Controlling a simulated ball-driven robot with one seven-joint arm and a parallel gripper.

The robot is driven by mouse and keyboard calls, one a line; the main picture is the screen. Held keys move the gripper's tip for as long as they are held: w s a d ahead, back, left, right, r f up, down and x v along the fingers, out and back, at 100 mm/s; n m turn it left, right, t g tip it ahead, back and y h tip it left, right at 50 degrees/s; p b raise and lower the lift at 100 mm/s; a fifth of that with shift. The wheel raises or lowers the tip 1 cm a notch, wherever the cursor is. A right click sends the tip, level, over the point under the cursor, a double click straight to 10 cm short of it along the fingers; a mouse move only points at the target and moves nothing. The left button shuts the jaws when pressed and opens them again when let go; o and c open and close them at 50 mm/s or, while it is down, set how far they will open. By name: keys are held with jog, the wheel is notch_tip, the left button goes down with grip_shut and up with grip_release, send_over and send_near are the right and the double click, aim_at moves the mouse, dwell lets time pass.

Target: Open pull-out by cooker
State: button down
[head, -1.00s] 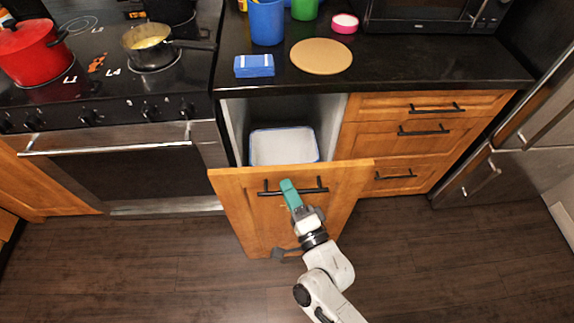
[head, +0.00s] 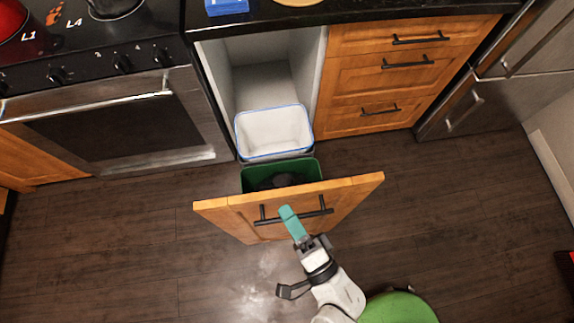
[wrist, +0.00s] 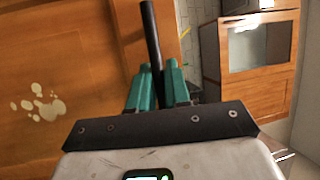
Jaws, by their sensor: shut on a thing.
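The pull-out (head: 240,215) beside the cooker (head: 110,110) stands far out from the cabinet, with its wooden front facing me. Behind the front are a green bin (head: 310,172) with dark contents and a white bin with a blue rim (head: 274,130). The front has a black bar handle (head: 268,219). My gripper (head: 290,222) has teal fingers and is shut on the handle near its middle. In the wrist view the black handle (wrist: 150,35) runs between the two teal fingers (wrist: 158,88).
Several closed drawers (head: 385,70) are to the right of the opening, beside a steel fridge (head: 490,105). A dark counter (head: 370,20) runs above. The dark wood floor (head: 130,250) is clear on the left.

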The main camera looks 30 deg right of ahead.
jog(key=shift+s+a+f, duration=0.1)
jog(key=shift+s, duration=0.15)
jog(key=c, duration=1.4)
grip_release()
jog(key=shift+c, duration=0.2)
jog(key=b+v, duration=0.2)
jog(key=v, duration=0.8)
jog(key=shift+s+b, duration=0.3)
jog(key=shift+s, duration=0.1)
